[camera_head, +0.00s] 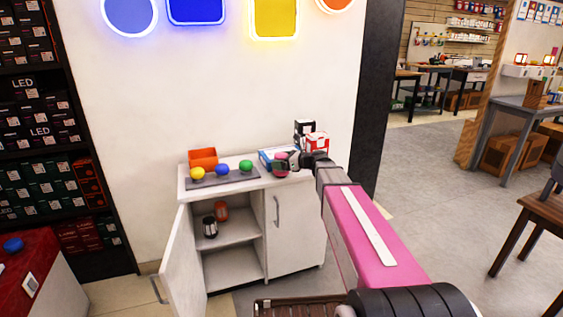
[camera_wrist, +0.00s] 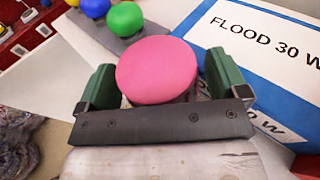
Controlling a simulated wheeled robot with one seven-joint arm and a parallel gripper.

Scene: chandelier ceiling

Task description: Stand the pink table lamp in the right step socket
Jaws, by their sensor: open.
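The pink table lamp (camera_wrist: 157,68) shows in the wrist view as a round pink head between my gripper's two green fingers; its base is hidden. In the head view the pink lamp (camera_head: 281,157) is a small patch on the cabinet top, mostly covered by my gripper (camera_head: 287,163). My gripper (camera_wrist: 160,84) is open around the lamp, with gaps seen at the fingers. A dark grey board (camera_head: 223,182) on the cabinet carries yellow (camera_head: 197,174), blue (camera_head: 222,170) and green (camera_head: 246,166) round lamps. I cannot tell which part is the right step socket.
A blue-and-white box marked "FLOOD 30 W" (camera_wrist: 262,50) lies close to the right finger. Red-and-white (camera_head: 317,141) and black-and-white boxes (camera_head: 304,127) stand behind. An orange bin (camera_head: 203,158) is behind the board. The white cabinet's (camera_head: 296,228) left door (camera_head: 181,262) hangs open.

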